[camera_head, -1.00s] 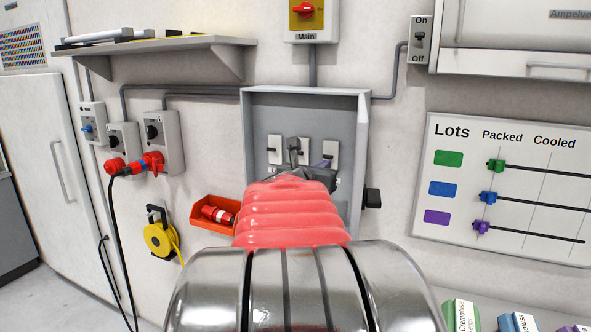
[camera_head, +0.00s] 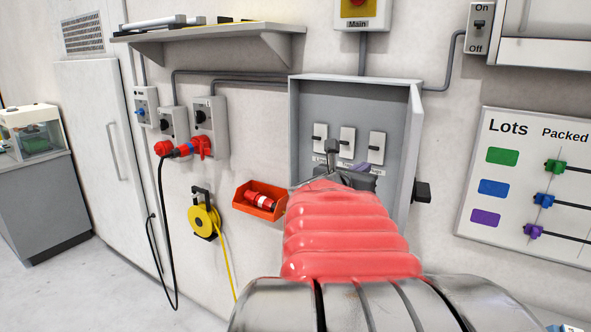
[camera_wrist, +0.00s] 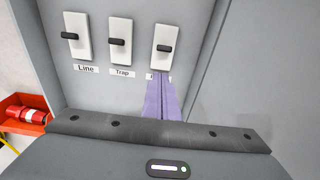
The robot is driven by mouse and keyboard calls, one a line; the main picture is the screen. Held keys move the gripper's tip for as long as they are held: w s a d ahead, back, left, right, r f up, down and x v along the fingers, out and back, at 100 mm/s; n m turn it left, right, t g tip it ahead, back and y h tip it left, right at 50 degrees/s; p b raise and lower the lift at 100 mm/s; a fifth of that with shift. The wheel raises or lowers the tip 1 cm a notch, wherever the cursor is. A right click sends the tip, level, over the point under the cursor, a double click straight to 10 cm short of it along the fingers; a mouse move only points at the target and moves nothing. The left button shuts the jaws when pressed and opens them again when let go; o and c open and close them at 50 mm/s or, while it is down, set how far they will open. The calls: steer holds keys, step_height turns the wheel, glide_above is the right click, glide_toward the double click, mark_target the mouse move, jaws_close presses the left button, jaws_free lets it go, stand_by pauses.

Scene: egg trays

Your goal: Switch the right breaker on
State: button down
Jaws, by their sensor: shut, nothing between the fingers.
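The grey breaker box (camera_head: 412,150) is open on the wall and holds three white breakers with dark levers. The right breaker (camera_head: 378,147) also shows in the wrist view (camera_wrist: 168,36); its lever sits near mid-plate, and I cannot tell on from off. My gripper (camera_wrist: 163,76) is shut and empty, its purple fingers just below the right breaker's plate, covering most of its label. In the head view my gripper (camera_head: 364,166) is in front of the lower part of the box. Whether the fingertips touch anything cannot be told.
The breakers labelled Line (camera_wrist: 77,36) and Trap (camera_wrist: 120,40) stand left of the right one. The box's side walls bound the space. An orange bin (camera_head: 260,207) hangs at lower left, and a black knob (camera_head: 422,191) juts out at right.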

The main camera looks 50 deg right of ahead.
steer(key=a+r, duration=0.4)
steer(key=a, duration=0.1)
steer(key=shift+s, duration=0.2)
steer(key=shift+d, duration=0.1)
steer(key=w+a+f+m+t+y, duration=0.25)
steer(key=w+a+f+m, duration=0.2)
steer(key=a, duration=0.35)
steer(key=w+a+f+m+t+y, duration=0.1)
steer(key=w+a+f+m+y, duration=0.3)
steer(key=a, duration=0.4)
steer(key=s+a+f+m+y, duration=0.1)
steer(key=a+f+m+y, duration=0.2)
steer(key=a, duration=0.8)
steer(key=s+a+f+m+y, duration=0.1)
steer(key=a+f+m+y, duration=0.3)
steer(key=a, duration=0.7)
steer(key=s+a+f+m+y, duration=0.1)
steer(key=a+f+m+y, duration=0.2)
steer(key=a+f, duration=0.4)
steer(key=a, duration=0.4)
steer(key=shift+s+a+f+m+t, duration=0.15)
steer(key=shift+s+f+m+t, duration=0.1)
steer(key=shift+m+t, duration=0.1)
steer(key=shift+w+a, duration=0.1)
